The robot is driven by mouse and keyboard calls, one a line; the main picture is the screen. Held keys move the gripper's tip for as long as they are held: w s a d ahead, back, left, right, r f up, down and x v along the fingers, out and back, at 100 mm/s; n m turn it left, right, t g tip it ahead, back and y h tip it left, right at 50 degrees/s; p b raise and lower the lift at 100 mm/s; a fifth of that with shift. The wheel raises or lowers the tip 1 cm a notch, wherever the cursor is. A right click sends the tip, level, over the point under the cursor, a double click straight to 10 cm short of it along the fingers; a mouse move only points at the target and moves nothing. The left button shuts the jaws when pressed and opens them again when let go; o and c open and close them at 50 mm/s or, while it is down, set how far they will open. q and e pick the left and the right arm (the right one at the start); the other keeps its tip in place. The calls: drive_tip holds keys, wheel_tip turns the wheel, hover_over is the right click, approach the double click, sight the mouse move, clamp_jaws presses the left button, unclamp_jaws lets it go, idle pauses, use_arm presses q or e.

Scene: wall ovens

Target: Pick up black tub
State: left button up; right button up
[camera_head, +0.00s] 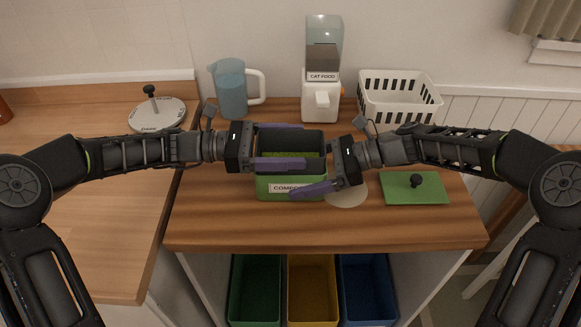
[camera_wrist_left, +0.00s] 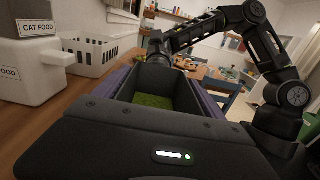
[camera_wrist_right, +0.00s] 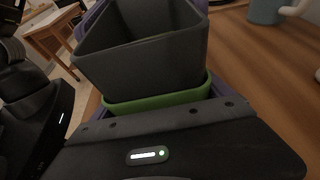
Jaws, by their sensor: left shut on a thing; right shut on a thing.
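The black tub (camera_head: 290,140), with green stuff on its bottom, sits partly raised inside the green bin (camera_head: 272,190) labelled "COMPO…"; the rest of the label is hidden. My left gripper (camera_head: 303,145) reaches in from the left, its purple fingers along the tub's two long sides. The left wrist view shows the tub (camera_wrist_left: 158,82) between these fingers. My right gripper (camera_head: 302,178) is lower, with one finger across the bin's front. In the right wrist view the tub (camera_wrist_right: 150,65) stands above the green rim (camera_wrist_right: 160,102), and the fingers flank the bin.
A green lid (camera_head: 390,193) with a black knob lies at the right. A blue jug (camera_head: 231,88), a cat food dispenser (camera_head: 320,100) and a white basket (camera_head: 398,108) stand behind. A round lid (camera_head: 158,115) lies at the left. Coloured bins (camera_head: 312,275) stand under the counter.

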use_arm(q)
drive_tip(key=shift+r, duration=0.1)
wheel_tip(320, 180, up, 10)
idle(0.6)
idle(0.4)
use_arm(e)
drive_tip(key=o, duration=1.2)
drive_tip(key=v, duration=1.2)
